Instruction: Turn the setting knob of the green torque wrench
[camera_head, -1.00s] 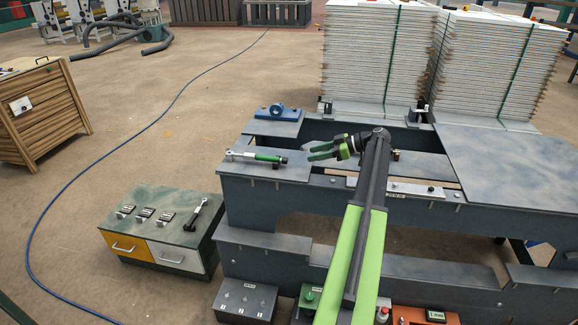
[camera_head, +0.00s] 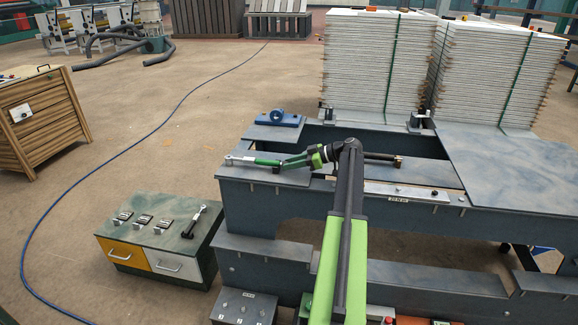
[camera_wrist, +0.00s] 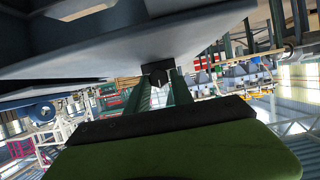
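The green torque wrench (camera_head: 266,162) lies on the left part of the blue-grey bench. Its silver head points left, and its black knob end (camera_head: 277,169) is at the right. My gripper (camera_head: 288,162) reaches in from the right, its green fingers at the knob end. In the wrist view two green fingers (camera_wrist: 160,92) run forward with a gap between them, and a dark block (camera_wrist: 158,69), probably the knob end, sits at their tips. I cannot tell whether the fingers touch or grip it. The rest of the wrench is hidden in the wrist view.
A blue part (camera_head: 278,118) stands on the bench behind the wrench. A metal strip (camera_head: 415,193) lies on the bench at right. Tall white stacks (camera_head: 362,70) stand behind. A low cabinet (camera_head: 140,237) with small tools stands at left. The floor left of the bench is mostly clear.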

